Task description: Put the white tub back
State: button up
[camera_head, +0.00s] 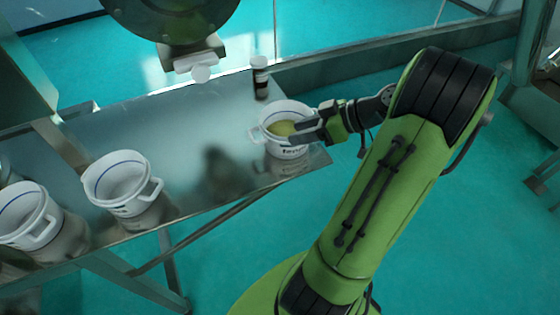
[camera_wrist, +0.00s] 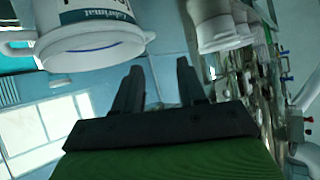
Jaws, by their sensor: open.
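A white tub (camera_head: 285,151) with yellowish contents and a dark label stands upright near the right end of the steel table (camera_head: 200,125). My gripper (camera_head: 300,134) is at its right side, its fingers overlapping the rim in the head view; contact cannot be told. In the wrist view a white tub (camera_wrist: 92,40) with a handle is at the upper left, beside the fingers. My gripper (camera_wrist: 157,70) is open there, with nothing seen between its fingers. Two more white tubs stand to the left on the table, one in the middle (camera_head: 122,185) and one farther left (camera_head: 30,220).
A dark bottle with a white cap (camera_head: 260,80) stands at the table's back edge, behind the tub. A round machine with a pale spout (camera_head: 195,66) hangs over the back. The tabletop between the middle tub and the right tub is clear.

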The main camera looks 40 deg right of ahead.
jog(key=w+a+r+m+g+h, duration=0.1)
jog(key=a+g+h, duration=0.1)
jog(key=a, duration=0.6)
jog(key=w+a+r+g+h, duration=0.1)
jog(key=a+r+g, duration=0.15)
jog(key=a, duration=0.55)
jog(key=s+a+r+m+h, duration=0.1)
jog(key=s+a+m+h, duration=0.2)
jog(key=s, duration=0.9)
jog(key=a+m, duration=0.1)
jog(key=a, duration=0.1)
jog(key=shift+a+r+m+t+h, duration=0.3)
jog(key=shift+a+r+t, duration=0.05)
jog(key=shift+r, duration=0.05)
